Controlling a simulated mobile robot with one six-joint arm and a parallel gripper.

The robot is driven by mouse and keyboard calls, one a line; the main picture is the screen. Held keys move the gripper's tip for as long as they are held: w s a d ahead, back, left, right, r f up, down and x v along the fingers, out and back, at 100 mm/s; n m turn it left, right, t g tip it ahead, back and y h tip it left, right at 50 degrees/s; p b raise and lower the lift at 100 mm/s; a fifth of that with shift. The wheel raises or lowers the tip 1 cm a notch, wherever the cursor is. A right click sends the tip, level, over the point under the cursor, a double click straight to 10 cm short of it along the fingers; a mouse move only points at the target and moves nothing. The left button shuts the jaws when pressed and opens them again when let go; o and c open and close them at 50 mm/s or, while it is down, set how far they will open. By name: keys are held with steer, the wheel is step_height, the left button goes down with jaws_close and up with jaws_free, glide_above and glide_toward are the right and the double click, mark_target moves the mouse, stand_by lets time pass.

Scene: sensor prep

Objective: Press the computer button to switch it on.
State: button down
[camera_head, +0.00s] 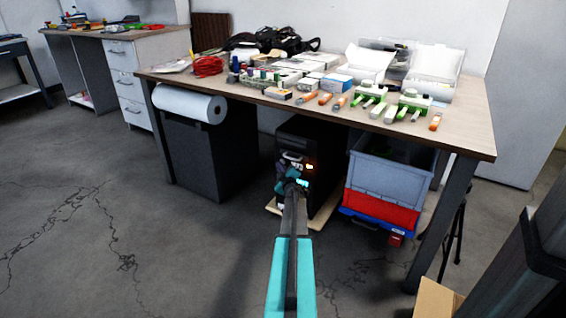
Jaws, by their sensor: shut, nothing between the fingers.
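The black computer tower (318,135) stands under the table on a light wooden board. Its front faces me and shows a small orange-red light near the upper middle. My arm reaches from the bottom of the picture toward the tower's front. The arm's end hides part of the front, and I cannot make out the button.
The wooden table (463,137) above carries tools, boxes and a red cable coil (208,66). A dark bin (207,160) with a white roll (190,103) stands left of the tower. Grey and red crates (388,180) stand right. The floor (120,220) in front is clear.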

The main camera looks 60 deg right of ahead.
steer(key=shift+a, duration=0.4)
steer(key=a+b, duration=0.2)
steer(key=a, duration=0.3)
steer(key=shift+a, duration=0.35)
stand_by(0.4)
steer(key=shift+w, duration=0.1)
stand_by(0.3)
